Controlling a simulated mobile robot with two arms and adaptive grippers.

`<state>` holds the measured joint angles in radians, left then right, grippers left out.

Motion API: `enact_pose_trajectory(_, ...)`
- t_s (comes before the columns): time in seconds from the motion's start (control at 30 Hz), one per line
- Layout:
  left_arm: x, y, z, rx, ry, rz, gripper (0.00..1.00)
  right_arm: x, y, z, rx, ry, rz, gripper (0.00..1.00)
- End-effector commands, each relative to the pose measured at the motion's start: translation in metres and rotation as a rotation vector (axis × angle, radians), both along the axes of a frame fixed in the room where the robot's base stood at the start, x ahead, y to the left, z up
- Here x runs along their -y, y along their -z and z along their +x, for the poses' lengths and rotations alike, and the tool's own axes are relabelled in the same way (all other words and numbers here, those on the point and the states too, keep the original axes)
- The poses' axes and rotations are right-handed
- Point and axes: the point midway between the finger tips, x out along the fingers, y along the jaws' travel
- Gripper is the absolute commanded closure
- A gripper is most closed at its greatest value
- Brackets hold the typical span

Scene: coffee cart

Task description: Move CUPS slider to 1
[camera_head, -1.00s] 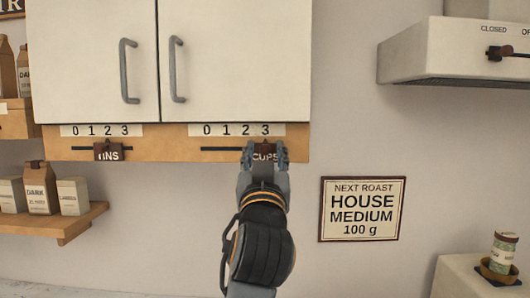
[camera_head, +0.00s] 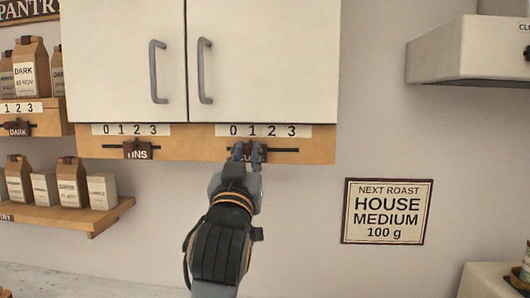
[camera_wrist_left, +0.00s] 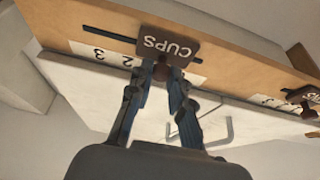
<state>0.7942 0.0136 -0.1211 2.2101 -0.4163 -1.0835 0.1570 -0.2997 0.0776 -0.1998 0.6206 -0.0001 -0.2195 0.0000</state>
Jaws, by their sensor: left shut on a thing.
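The CUPS slider (camera_head: 250,153) sits on its dark slot in the wooden rail under the white cabinet. It stands about below the 1 of its number strip (camera_head: 270,131), and my fingers hide part of its label. My left gripper (camera_head: 246,152) is shut on the slider's knob from the front and below. In the left wrist view the CUPS plate (camera_wrist_left: 167,45) shows upside down, with the knob (camera_wrist_left: 161,71) between my fingertips (camera_wrist_left: 161,82). The 3 and 2 show there; the plate and fingers hide the numbers beyond. My right gripper is not in view.
The TINS slider (camera_head: 138,149) stands left on the same rail, about below its 2. Cabinet handles (camera_head: 204,71) hang above. Shelves with bags (camera_head: 72,182) are at left. A roast sign (camera_head: 387,211) is on the wall at right. The wall below the rail is clear.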

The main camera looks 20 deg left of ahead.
Motion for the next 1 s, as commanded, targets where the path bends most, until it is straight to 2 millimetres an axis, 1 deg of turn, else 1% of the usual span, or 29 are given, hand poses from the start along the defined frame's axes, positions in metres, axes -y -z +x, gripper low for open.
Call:
enact_pose_trajectory(0.2, 0.0, 0.0, 0.0, 0.001, 0.0, 0.001, 1.0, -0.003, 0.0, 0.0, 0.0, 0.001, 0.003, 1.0)
enact_pose_trajectory(0.23, 0.0, 0.0, 0.0, 0.001, 0.0, 0.001, 0.77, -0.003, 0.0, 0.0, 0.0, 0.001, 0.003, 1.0)
enact_pose_trajectory(0.27, 0.001, 0.0, 0.0, 0.001, 0.0, 0.001, 0.71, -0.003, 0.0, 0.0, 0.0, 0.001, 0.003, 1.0)
enact_pose_trajectory(0.3, 0.001, 0.0, 0.0, 0.001, 0.0, 0.001, 0.62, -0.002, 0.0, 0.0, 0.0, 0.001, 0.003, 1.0)
enact_pose_trajectory(0.33, 0.001, 0.0, 0.0, 0.001, 0.0, 0.0, 0.58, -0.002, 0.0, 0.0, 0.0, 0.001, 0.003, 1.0)
enact_pose_trajectory(0.53, 0.001, 0.0, 0.0, 0.001, 0.001, 0.001, 0.58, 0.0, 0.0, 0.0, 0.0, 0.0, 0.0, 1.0)
enact_pose_trajectory(0.67, 0.002, 0.001, -0.002, 0.001, 0.001, 0.001, 0.58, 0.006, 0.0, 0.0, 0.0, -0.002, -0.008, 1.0)
enact_pose_trajectory(0.77, 0.004, 0.006, -0.01, 0.0, 0.002, 0.001, 0.58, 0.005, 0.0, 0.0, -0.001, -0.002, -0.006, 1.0)
enact_pose_trajectory(1.0, 0.014, 0.021, -0.046, 0.0, 0.002, -0.001, 0.58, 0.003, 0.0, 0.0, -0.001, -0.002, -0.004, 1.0)
